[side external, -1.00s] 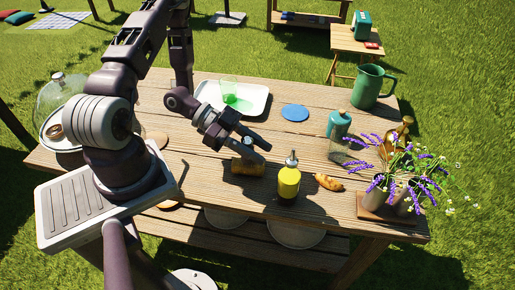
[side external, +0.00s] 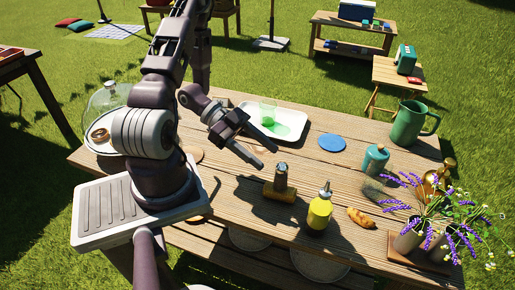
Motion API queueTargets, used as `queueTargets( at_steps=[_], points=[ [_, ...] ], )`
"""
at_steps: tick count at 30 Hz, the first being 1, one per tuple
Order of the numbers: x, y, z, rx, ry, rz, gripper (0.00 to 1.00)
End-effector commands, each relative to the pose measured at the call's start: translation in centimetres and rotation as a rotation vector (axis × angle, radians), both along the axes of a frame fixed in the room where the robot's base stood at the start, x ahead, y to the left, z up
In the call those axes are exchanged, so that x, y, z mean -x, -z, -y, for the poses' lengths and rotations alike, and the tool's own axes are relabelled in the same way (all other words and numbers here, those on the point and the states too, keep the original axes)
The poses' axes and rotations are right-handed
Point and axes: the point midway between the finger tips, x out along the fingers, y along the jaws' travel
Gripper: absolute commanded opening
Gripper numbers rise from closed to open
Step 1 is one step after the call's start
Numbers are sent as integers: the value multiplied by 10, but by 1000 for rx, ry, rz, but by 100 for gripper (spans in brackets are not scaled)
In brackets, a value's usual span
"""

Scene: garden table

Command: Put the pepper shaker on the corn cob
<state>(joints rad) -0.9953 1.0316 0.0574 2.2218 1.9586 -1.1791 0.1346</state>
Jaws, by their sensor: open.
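The pepper shaker (side external: 281,175), a small grey cylinder with a dark top, stands upright on what looks like the corn cob (side external: 288,197). The corn cob is a short yellow-brown piece lying on the wooden table (side external: 237,188). The shaker's base meets its upper side, and it hides part of the cob. My gripper (side external: 264,157) is open and empty, up and to the left of the shaker. Its fingers appear apart from the shaker.
A yellow bottle (side external: 319,212) stands close right of the cob, with a croissant-like item (side external: 360,217) beyond. A teal bottle (side external: 376,158), a green jug (side external: 410,124) and a flower planter (side external: 408,240) are at right. A white tray (side external: 299,118) and blue disc (side external: 332,142) lie behind.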

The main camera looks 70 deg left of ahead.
Motion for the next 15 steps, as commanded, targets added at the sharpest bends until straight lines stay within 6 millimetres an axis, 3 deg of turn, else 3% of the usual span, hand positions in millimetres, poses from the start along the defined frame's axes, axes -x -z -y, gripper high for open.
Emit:
queueTargets(
  at_steps=[4, 6, 8, 10, 13, 15],
  points=[
    [10, -7, -16, -3, -1, 1, 54],
    [5, -8, -22, -46, -11, -5, 54],
    [-13, -7, -32, -159, -41, -16, 54],
    [-48, -12, -53, -368, -125, -34, 54],
    [-98, -53, -86, -673, -342, -56, 54],
    [-114, -100, -97, -807, -536, -74, 54]
  ],
)
